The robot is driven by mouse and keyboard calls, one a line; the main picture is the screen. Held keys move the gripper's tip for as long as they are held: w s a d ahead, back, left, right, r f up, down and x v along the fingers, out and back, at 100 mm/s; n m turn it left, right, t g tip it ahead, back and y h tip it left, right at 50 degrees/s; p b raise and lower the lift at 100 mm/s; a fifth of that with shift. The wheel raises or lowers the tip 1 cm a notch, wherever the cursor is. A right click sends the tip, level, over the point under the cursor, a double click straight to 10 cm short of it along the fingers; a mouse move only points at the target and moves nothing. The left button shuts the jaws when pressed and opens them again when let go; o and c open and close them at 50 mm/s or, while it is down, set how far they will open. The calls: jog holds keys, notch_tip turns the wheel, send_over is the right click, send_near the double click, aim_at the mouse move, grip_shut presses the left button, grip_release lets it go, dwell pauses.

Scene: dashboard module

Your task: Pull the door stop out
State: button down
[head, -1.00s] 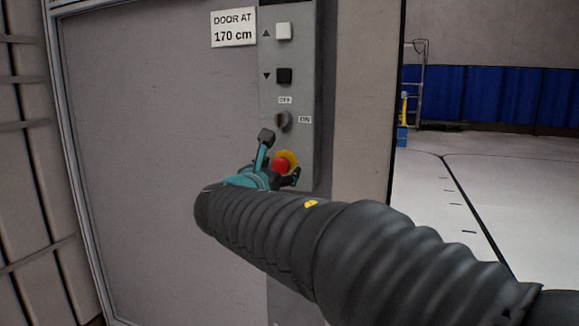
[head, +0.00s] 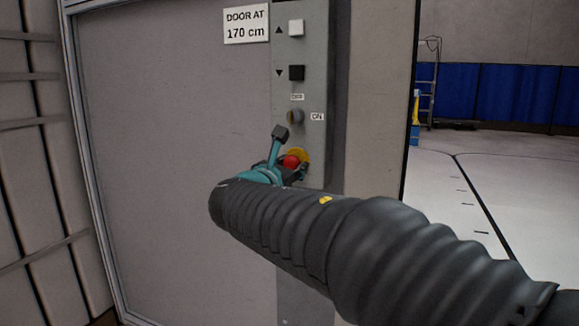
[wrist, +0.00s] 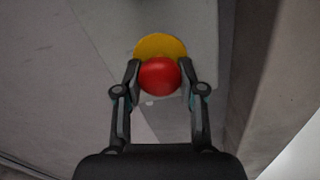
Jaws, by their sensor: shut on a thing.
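The door stop is a red round button (head: 291,161) with a yellow disc (head: 303,156) behind it, low on the grey control panel. In the wrist view the red button (wrist: 159,77) sits between the fingertips, in front of the yellow disc (wrist: 160,45). My gripper (wrist: 160,70) is shut on the red button, one finger on each side. In the head view my gripper (head: 284,151) reaches the panel from the front, and my dark arm hides the panel below. I cannot tell how far the button stands out from the disc.
Above the button are a rotary knob (head: 295,116), a black button (head: 297,73) and a white button (head: 296,27). A "DOOR AT 170 cm" sign (head: 246,23) is at upper left. A large grey door (head: 170,130) lies left; open floor (head: 500,190) lies right.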

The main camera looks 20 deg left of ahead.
jog(key=c, duration=1.1)
grip_release()
jog(key=shift+s+f, duration=0.1)
jog(key=o, duration=0.4)
jog(key=shift+s+a, duration=0.1)
jog(key=shift+s, duration=0.05)
jog(key=shift+o, duration=0.2)
jog(key=s, duration=1.1)
jog(key=shift+s+a, duration=0.35)
jog(key=shift+s, duration=0.05)
